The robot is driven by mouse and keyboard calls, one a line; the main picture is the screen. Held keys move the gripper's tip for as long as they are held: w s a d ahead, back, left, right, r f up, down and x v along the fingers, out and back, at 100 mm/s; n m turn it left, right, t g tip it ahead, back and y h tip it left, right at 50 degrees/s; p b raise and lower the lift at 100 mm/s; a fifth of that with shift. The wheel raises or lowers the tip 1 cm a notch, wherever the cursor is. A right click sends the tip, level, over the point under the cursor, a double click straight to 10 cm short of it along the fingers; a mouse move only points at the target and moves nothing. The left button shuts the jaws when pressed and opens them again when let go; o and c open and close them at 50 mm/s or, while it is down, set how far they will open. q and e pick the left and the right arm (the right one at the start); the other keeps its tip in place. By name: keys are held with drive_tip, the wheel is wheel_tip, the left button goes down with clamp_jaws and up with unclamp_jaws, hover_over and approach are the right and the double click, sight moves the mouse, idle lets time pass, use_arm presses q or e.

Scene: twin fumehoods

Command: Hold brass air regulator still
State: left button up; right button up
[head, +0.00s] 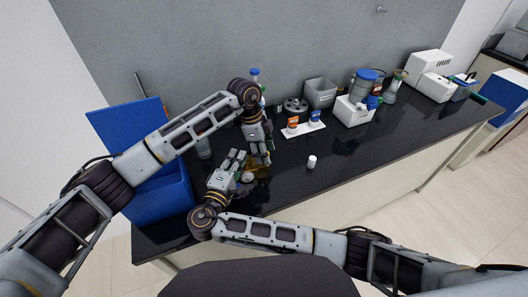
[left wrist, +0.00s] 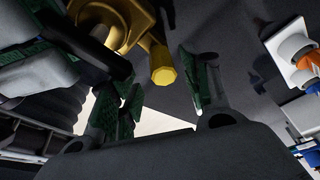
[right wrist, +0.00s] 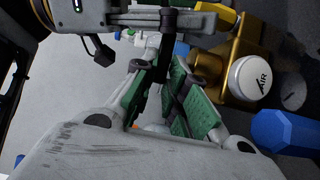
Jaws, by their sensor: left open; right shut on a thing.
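The brass air regulator (head: 261,169) is low over the black bench, partly hidden by my grippers. In the right wrist view its gold body (right wrist: 238,45) carries a white cap marked AIR, with a blue hexagonal part beside it. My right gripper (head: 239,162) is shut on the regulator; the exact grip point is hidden. My left gripper (head: 261,155) is open and comes down from above, close to the regulator. In the left wrist view a gold hexagonal end of the regulator (left wrist: 163,67) shows near my left gripper's parted green-padded fingers.
A blue open container (head: 170,190) stands at the left end of the bench. A white rack (head: 303,130) with orange and blue items, a small white cylinder (head: 311,161) and a grey bin (head: 319,92) lie to the right. The bench front right is clear.

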use_arm(q)
drive_tip(key=s+v, duration=0.1)
drive_tip(key=v, duration=1)
drive_tip(key=shift+w+a+r, duration=0.2)
drive_tip(key=shift+w+r, duration=0.1)
drive_tip(key=shift+w, duration=0.15)
use_arm(e)
drive_tip(key=o, duration=0.9)
drive_tip(key=shift+c, duration=0.2)
drive_tip(key=shift+f, duration=0.1)
drive_tip(key=v, duration=1.2)
use_arm(q)
drive_tip(key=shift+f, duration=0.15)
